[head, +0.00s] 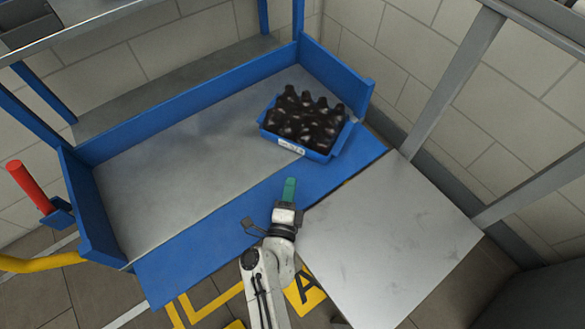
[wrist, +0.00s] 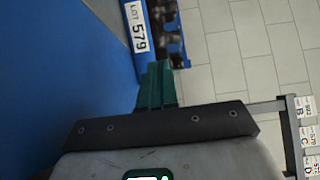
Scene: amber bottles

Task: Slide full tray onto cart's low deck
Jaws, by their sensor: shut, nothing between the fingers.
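The blue tray (head: 325,157), full of dark amber bottles (head: 305,112), stands near the right end of the blue-walled bench, its labelled wall facing my gripper. Part of the tray (wrist: 178,52) shows at the top of the wrist view, with a label reading LOT 579. My gripper (head: 290,182) has green fingers pressed together, empty, over the blue front strip and short of the tray. Its fingers (wrist: 157,68) point toward the labelled wall in the wrist view. A bare steel deck (head: 390,240) with grey posts stands at right; I cannot tell whether this is the cart's low deck.
The bench's grey surface (head: 180,170) is clear left of the tray. Blue walls (head: 340,75) rise at its back and ends. A grey post (head: 455,80) stands beyond the steel deck. A red handle (head: 30,187) is at far left.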

